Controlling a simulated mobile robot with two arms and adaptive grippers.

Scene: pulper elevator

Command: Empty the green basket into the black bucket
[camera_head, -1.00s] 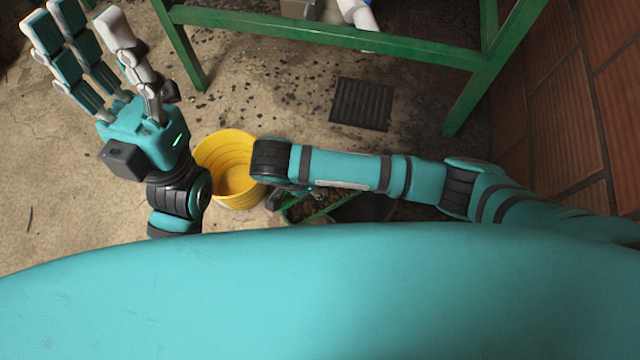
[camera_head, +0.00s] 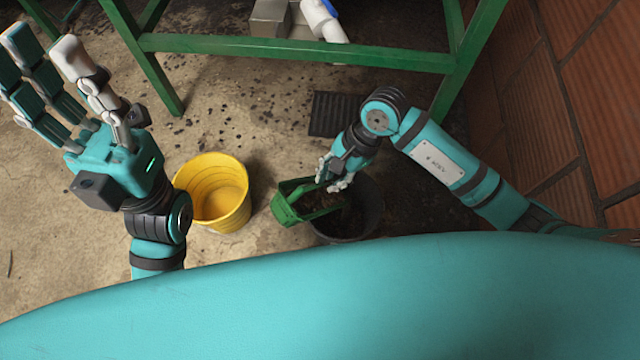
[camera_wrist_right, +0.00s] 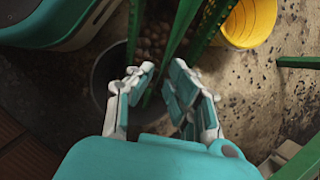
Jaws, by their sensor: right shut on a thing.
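The green basket (camera_head: 288,206) is at the left rim of the black bucket (camera_head: 372,222) and partly overlaps its opening. My right gripper (camera_head: 330,178) is shut on the green basket at its upper bars, above the bucket. In the right wrist view, my right gripper's fingers (camera_wrist_right: 160,88) close around green bars (camera_wrist_right: 182,28), with the dark bucket rim (camera_wrist_right: 98,72) behind. Brown lumps (camera_wrist_right: 155,30) show beyond the bars; I cannot tell how many lie in the basket or bucket. My left gripper (camera_head: 50,70) is open and empty, raised at the left.
A yellow bucket (camera_head: 213,195) stands left of the green basket; it also shows in the wrist view (camera_wrist_right: 250,20). A green metal frame (camera_head: 290,50) crosses the back. A floor grate (camera_head: 335,114) lies behind the bucket. A brick wall (camera_head: 585,100) bounds the right.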

